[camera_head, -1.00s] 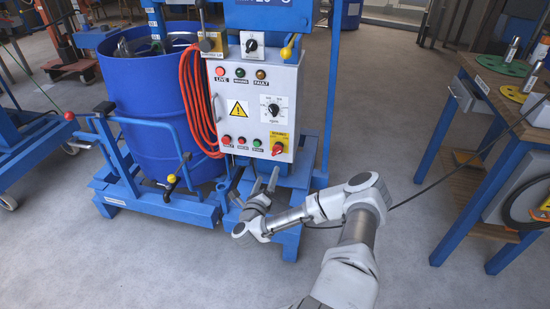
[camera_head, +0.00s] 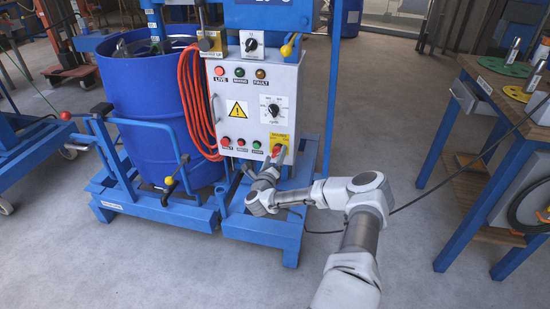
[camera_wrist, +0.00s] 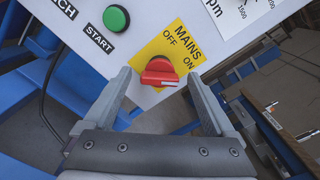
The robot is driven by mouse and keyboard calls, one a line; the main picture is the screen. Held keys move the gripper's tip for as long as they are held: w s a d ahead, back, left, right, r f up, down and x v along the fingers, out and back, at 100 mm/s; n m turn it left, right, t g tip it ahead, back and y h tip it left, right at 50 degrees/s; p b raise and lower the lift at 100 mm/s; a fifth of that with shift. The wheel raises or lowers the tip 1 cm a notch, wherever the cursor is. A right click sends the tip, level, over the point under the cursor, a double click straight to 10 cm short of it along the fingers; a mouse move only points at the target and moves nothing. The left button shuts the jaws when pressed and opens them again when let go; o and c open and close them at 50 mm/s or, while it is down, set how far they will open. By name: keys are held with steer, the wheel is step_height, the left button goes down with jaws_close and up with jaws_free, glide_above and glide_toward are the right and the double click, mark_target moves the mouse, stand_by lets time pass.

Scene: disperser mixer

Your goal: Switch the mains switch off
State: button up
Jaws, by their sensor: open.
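The mains switch is a red rotary knob (camera_wrist: 159,72) on a yellow plate (camera_wrist: 176,44) marked MAINS, OFF and ON. In the wrist view the knob's white pointer line lies toward the ON side. In the head view the yellow plate (camera_head: 279,141) is at the lower right of the white control panel (camera_head: 252,91), its knob partly covered by my gripper. My gripper (camera_wrist: 161,82) is open, one finger on each side of the knob, and not closed on it. Whether a finger touches the knob cannot be told.
A green START button (camera_wrist: 116,18) is left of the switch. The panel also bears a speed dial (camera_head: 273,110) and several buttons. A red cable (camera_head: 196,102) hangs at its left beside a blue drum (camera_head: 150,105). A blue-framed workbench (camera_head: 476,155) stands right.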

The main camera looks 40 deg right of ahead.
steer(key=c, duration=1.4)
steer(key=shift+n, duration=0.4)
steer(key=n+p, duration=0.2)
steer(key=n, duration=0.1)
steer(key=shift+r+n, duration=0.15)
steer(key=shift+n, duration=0.15)
steer(key=n+p, duration=0.1)
steer(key=n, duration=0.3)
steer(key=shift+n, duration=0.3)
steer(key=n, duration=0.5)
steer(key=shift+f, duration=0.25)
steer(key=shift+f+n, duration=0.1)
steer(key=shift+n, duration=1.9)
